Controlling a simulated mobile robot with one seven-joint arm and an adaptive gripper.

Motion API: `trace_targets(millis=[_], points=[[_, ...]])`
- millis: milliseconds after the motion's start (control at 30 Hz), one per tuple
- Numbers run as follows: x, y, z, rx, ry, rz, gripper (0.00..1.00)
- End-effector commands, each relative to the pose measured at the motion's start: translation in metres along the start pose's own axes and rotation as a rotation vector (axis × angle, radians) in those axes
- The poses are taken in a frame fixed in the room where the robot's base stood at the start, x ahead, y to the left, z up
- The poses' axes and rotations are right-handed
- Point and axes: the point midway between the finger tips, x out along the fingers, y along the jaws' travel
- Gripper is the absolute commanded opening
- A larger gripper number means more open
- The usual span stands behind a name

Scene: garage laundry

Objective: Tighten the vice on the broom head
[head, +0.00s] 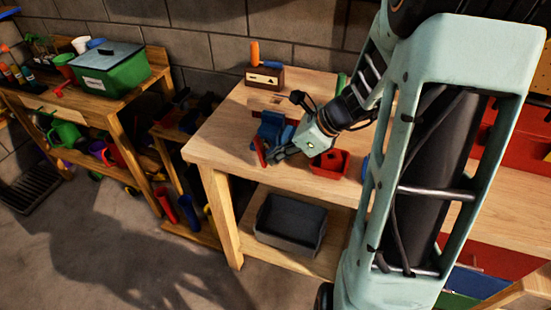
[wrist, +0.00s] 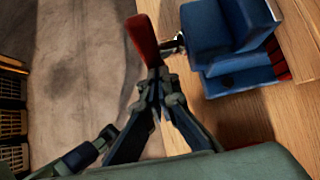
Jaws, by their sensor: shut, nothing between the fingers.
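The blue vice (head: 270,130) is on the wooden workbench (head: 215,140), near its front left edge. Its red handle (head: 261,151) hangs at the front and also shows in the wrist view (wrist: 143,40). My gripper (head: 272,156) is beside the handle. In the wrist view my fingertips (wrist: 158,78) are together at the handle's lower end, with nothing held between them. I cannot tell whether they touch it. A red bristly part (wrist: 283,68) shows at the vice's far side, perhaps the broom head; it is mostly hidden behind the vice.
A red bin (head: 328,164) stands on the bench right of my gripper. A wooden block with an orange-handled tool (head: 263,77) stands at the back. A grey tub (head: 290,224) is on the lower shelf. Bare floor lies in front of the bench.

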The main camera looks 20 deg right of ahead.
Motion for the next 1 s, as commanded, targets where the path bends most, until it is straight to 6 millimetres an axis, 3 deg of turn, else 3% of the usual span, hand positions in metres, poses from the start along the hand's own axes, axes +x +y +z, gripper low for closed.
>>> trace_targets(millis=[533, 1000], points=[[0.008, 0.000, -0.006, 0.003, -0.127, -0.001, 0.00], [0.018, 0.000, -0.008, 0.000, -0.398, -0.001, 0.00]])
